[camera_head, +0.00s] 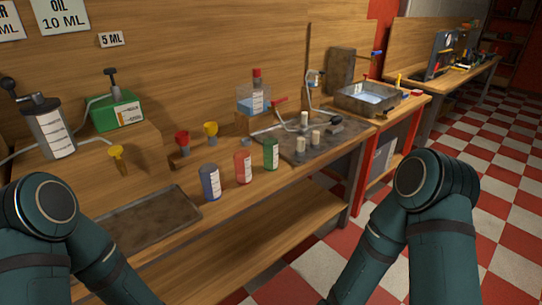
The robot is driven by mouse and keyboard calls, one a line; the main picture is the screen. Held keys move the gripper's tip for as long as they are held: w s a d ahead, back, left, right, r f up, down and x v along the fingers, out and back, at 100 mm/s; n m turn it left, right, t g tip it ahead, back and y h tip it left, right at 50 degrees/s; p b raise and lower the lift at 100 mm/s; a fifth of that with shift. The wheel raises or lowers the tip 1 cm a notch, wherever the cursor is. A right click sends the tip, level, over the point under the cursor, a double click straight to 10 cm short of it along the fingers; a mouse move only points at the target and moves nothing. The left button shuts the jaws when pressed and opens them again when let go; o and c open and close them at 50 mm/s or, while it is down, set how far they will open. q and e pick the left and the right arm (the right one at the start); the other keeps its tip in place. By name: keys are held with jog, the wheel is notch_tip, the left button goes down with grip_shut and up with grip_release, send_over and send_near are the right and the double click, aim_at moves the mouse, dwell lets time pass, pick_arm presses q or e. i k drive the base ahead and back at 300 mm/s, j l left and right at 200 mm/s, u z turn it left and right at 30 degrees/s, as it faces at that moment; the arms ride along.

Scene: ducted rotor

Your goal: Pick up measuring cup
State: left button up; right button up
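I cannot single out a measuring cup for certain in the head view. Small labelled containers in blue (210,182), red (243,167) and green (271,154) stand upright in a row near the bench's front edge. Behind them are a red funnel-like piece (182,139) and yellow ones (210,130) on a wooden rack. A clear vessel with blue liquid (252,99) stands on a wooden block further back. My two arms show at the lower left and lower right, apart from the bench items. Both grippers are outside the picture.
An empty dark tray (150,220) lies at the bench's front left. A pump canister (49,130) and a green box (114,111) stand on a raised step at left. A stained metal plate (325,150) holds small cylinders. A metal basin (368,98) stands farther right. Checkered floor is open at right.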

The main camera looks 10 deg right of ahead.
aim_at(242, 158)
jog(key=i+l+u, duration=0.1)
jog(key=l, duration=0.25)
jog(key=i+l+u, duration=0.1)
jog(key=i+l, duration=0.2)
jog(key=i+l+u, duration=0.1)
jog(key=l, duration=0.35)
jog(key=i+l+u, duration=0.1)
jog(key=i+l, duration=0.15)
jog(key=l, duration=0.15)
jog(key=i+l+u, duration=0.1)
jog(key=l, duration=0.3)
jog(key=i, duration=0.05)
